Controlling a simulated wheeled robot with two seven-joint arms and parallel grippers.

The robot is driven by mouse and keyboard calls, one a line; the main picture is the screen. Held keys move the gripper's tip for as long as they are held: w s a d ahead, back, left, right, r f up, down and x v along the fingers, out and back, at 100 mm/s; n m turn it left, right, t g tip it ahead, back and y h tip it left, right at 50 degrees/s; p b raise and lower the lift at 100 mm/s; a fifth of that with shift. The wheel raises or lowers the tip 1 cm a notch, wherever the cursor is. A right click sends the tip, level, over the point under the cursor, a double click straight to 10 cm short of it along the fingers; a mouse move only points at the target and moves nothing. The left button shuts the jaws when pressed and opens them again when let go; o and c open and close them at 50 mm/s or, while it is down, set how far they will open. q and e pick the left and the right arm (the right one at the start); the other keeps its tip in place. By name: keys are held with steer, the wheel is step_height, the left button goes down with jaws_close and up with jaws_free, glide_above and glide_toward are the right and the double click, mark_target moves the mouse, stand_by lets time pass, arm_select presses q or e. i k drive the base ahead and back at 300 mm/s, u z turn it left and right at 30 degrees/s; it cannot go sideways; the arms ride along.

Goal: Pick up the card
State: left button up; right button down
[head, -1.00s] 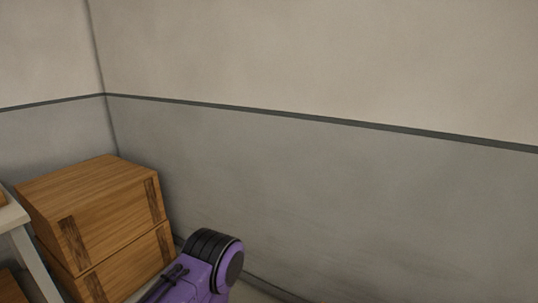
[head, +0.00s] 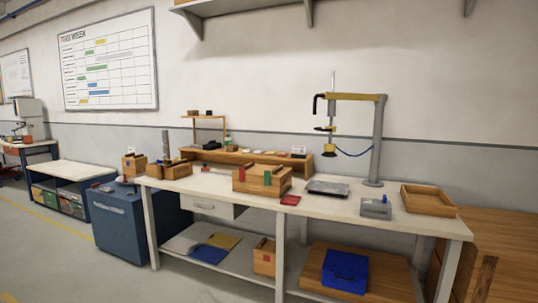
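I cannot single out the card for certain at this distance. A small flat red piece (head: 290,200) lies on the workbench top (head: 335,205), in front of a wooden box (head: 262,181) with red and green pieces in it. Small pale flat pieces lie along a wooden rack (head: 245,160) at the back of the bench, too small to identify. Neither of my grippers is in view.
A metal stand (head: 375,140) rises from the bench. A grey device (head: 375,207) and an empty wooden tray (head: 428,200) are at the right. A blue cabinet (head: 125,226) stands left, wooden crates (head: 505,250) right. The floor (head: 60,265) at the front left is clear.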

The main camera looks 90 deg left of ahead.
mark_target(296, 149)
steer(key=z, duration=1.5)
steer(key=k, duration=0.15)
steer(key=u, duration=3.45)
steer(key=i, duration=0.75)
steer(key=u, duration=0.7)
steer(key=i, duration=1.05)
steer(key=z, duration=3.65)
steer(key=k, duration=2.75)
